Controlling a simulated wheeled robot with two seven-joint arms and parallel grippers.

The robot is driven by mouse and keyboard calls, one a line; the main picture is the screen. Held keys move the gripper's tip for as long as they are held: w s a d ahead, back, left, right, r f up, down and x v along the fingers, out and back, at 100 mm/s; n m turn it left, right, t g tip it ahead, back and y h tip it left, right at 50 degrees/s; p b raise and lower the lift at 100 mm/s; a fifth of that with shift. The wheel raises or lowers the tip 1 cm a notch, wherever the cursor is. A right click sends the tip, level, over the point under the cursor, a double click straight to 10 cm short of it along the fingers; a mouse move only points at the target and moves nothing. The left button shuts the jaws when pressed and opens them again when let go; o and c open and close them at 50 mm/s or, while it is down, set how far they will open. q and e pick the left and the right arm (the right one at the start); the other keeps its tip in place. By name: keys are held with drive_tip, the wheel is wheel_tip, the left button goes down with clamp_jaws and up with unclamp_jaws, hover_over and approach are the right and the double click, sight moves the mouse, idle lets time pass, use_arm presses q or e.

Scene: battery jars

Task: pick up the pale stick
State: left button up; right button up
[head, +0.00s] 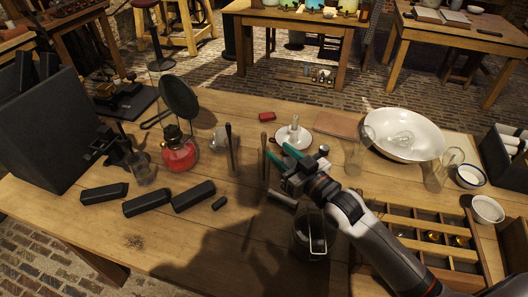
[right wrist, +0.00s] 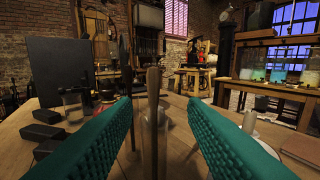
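Two thin upright sticks stand mid-table in the head view. The right one, a lighter brown stick (head: 264,156), is just off my right gripper's fingertips; the other stick (head: 230,148) is darker and farther left. Faint clear glass shows around their lower parts. My right gripper (head: 278,160) is open, with green pads pointing at the lighter stick. In the right wrist view a brown stick (right wrist: 153,98) stands upright in the gap between the pads, clear of both. A short pale rod (head: 282,198) lies on the table below the gripper. My left gripper is not in view.
A white dish with a candle-like piece (head: 294,128) is just behind the gripper. A red lantern (head: 179,152) and black blocks (head: 194,196) are at left. A large white bowl (head: 404,134), glass jars (head: 358,158) and a divided wooden tray (head: 400,222) are at right.

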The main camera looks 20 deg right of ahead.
drive_tip(key=p+x, duration=0.1)
drive_tip(key=x, duration=0.7)
drive_tip(key=shift+w+a, duration=0.2)
drive_tip(key=shift+a, duration=0.25)
clamp_jaws()
